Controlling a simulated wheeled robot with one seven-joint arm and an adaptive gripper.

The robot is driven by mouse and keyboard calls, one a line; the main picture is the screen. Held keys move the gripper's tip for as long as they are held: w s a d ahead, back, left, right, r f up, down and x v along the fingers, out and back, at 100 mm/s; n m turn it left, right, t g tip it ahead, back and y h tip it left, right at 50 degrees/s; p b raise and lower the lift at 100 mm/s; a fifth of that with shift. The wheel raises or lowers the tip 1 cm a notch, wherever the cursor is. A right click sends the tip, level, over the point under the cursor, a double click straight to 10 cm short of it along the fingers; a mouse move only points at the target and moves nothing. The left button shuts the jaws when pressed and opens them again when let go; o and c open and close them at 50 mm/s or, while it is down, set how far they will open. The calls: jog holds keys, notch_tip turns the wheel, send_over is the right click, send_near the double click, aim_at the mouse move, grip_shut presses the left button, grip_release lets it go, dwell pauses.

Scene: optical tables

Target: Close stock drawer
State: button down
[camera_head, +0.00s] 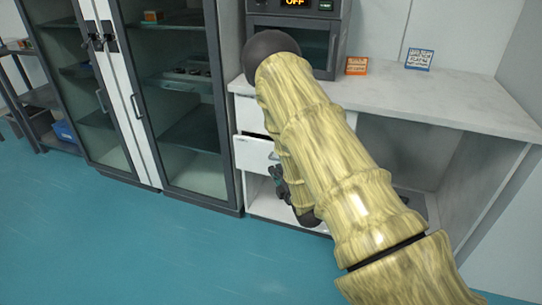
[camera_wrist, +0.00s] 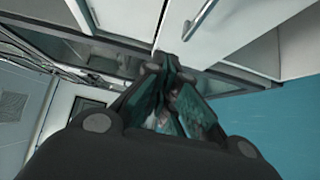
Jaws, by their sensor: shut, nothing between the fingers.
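The white stock drawer (camera_head: 253,153) is under the counter in the head view, left of my arm. A dark gap shows above its front, so it looks partly pulled out; how far is hard to tell. My arm hides its right part. My gripper (camera_head: 281,184) is low in front of the unit, just below and right of the drawer's visible front. In the wrist view my gripper (camera_wrist: 172,60) is shut and empty, its tips close to the lower edge of a white front (camera_wrist: 240,25) with a silver handle (camera_wrist: 201,19). I cannot tell whether they touch.
Glass-door cabinets (camera_head: 185,90) stand left of the drawer unit. A dark oven-like device (camera_head: 300,40) and two small signs (camera_head: 356,66) (camera_head: 419,59) stand on the white counter (camera_head: 450,97). The blue floor (camera_head: 130,235) in front is clear.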

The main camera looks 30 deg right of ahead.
send_near(269, 145)
jog(key=w+a, duration=0.4)
jog(key=shift+w+d+r+b, duration=0.1)
jog(key=shift+w+d+b, duration=0.2)
jog(key=shift+w+d, duration=0.4)
jog(key=shift+w+d+r+b, duration=0.1)
jog(key=shift+w+d+b, duration=0.2)
jog(key=shift+w+d, duration=0.35)
jog(key=shift+s+d, duration=0.1)
jog(key=shift+d, duration=0.15)
jog(key=shift+w+d, duration=0.8)
jog(key=shift+d, duration=0.05)
jog(key=s+a+p, duration=0.1)
jog(key=s+a, duration=0.2)
jog(key=s, duration=0.9)
jog(key=shift+s+a, duration=0.35)
jog(key=shift+a, duration=0.05)
